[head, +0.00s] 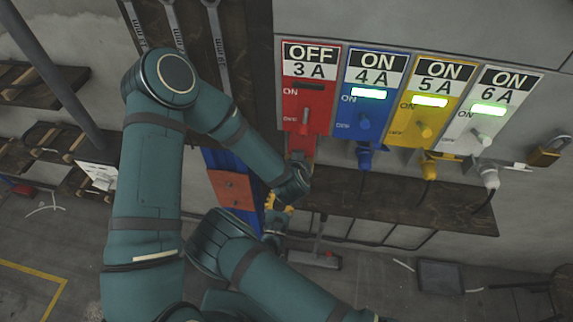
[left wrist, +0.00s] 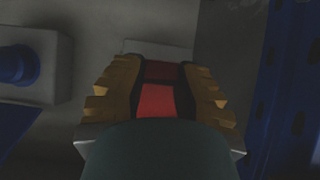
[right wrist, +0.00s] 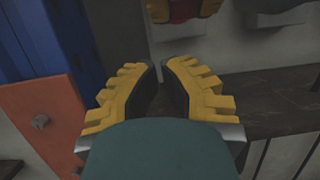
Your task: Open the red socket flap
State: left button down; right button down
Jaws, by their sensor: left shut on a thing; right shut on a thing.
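The red unit (head: 305,85) is marked OFF 3A, with its switch lever (head: 305,120) down. Its red socket is below, mostly hidden by my left arm and gripper (head: 299,162). In the left wrist view my left gripper (left wrist: 157,80) has its fingers on both sides of a red part (left wrist: 155,100), which looks like the socket flap; it is shut on it. I cannot tell how far the flap is raised. My right gripper (head: 277,207) is lower down. In the right wrist view its fingers (right wrist: 161,75) are close together; what is between them cannot be made out.
Blue (head: 367,95), yellow (head: 428,100) and white (head: 483,110) units stand to the right, lit ON, with plugs and cables below. A padlock (head: 545,152) hangs at the far right. A dark shelf (head: 400,205) runs below. Wrenches (head: 215,40) hang at upper left.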

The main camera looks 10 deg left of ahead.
pick_arm(q)
jog(key=shift+w+r, duration=0.1)
jog(key=shift+r, duration=0.05)
pick_arm(e)
jog(key=x, duration=1)
jog(key=shift+a, duration=0.3)
jog(key=shift+s+r, duration=0.1)
jog(key=shift+r, duration=0.05)
